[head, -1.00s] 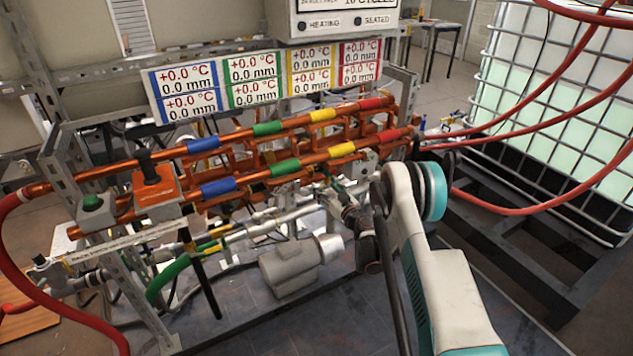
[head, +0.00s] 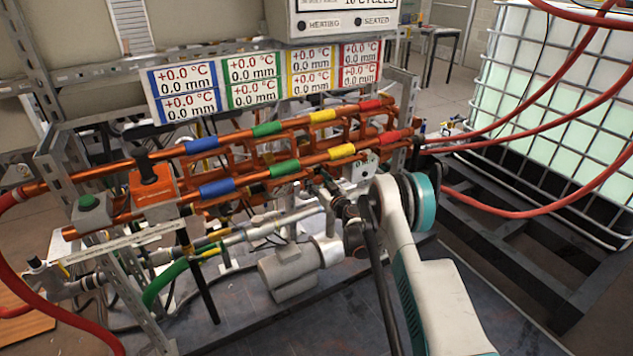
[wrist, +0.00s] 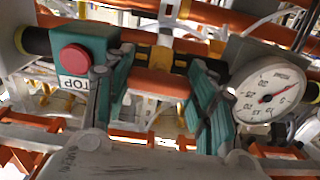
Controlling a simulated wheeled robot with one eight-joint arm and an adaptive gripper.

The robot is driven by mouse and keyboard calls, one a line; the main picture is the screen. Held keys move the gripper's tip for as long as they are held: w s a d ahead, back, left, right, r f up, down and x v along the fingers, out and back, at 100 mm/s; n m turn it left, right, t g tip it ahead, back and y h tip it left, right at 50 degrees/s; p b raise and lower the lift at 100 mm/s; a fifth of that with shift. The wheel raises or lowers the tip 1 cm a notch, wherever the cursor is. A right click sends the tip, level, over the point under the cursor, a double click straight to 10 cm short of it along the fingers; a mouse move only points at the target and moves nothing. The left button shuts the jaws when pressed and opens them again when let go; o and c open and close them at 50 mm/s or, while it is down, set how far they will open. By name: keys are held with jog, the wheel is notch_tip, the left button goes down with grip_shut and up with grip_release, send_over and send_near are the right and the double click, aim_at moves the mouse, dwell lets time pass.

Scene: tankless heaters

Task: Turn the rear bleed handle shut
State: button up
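My gripper (head: 332,186) is in front of the right half of the copper-orange pipes in the head view. In the wrist view my gripper (wrist: 162,98) is open, its two teal finger pads wide apart with nothing held between them. An orange pipe (wrist: 160,84) with a yellow band runs across behind the gap. I cannot tell for sure which part is the rear bleed handle. A black lever (head: 142,130) sits at the left of the rear pipe, and another black handle (head: 148,168) stands on an orange block on the front pipe.
A red stop button (wrist: 75,58) and a round gauge (wrist: 268,90) flank my fingers closely. Colour-banded pipes, a metal frame and a grey motor (head: 288,273) crowd the space. Red hoses (head: 500,208) run right to a caged tank (head: 560,95). Open floor lies in front.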

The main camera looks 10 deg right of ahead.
jog(key=shift+m, duration=0.4)
jog(key=m, duration=0.7)
jog(key=shift+m, duration=0.3)
jog(key=m, duration=0.4)
jog(key=shift+m, duration=2.5)
jog(key=o, duration=0.8)
